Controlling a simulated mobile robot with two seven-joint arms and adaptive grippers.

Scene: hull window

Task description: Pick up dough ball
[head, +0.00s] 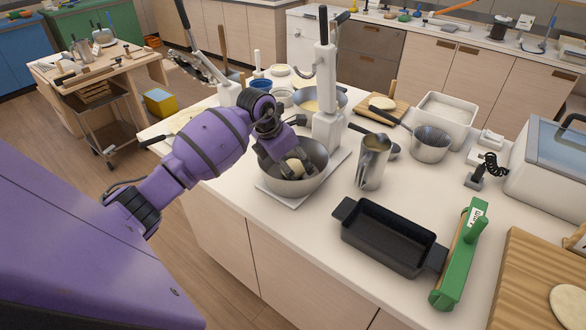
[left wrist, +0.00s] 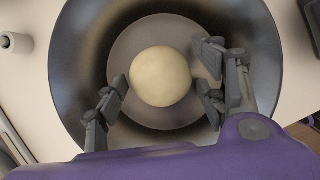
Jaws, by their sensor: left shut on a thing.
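The dough ball (head: 295,166) is pale and round and sits low in a grey metal bowl (head: 297,185) at the middle of the counter. In the left wrist view the dough ball (left wrist: 160,77) lies between my gripper's dark fingers, over the round bottom of the bowl (left wrist: 75,60). My left gripper (head: 288,164) reaches down inside the bowl from the left and is shut on the dough ball. The fingers partly hide the ball in the head view. My right gripper is not in view.
The bowl stands on a white base with an upright white stand (head: 327,125) just behind. A metal pitcher (head: 372,165) and a black loaf pan (head: 390,238) stand to the right. A green tool (head: 460,260) lies beyond the pan. Free counter lies in front of the pitcher.

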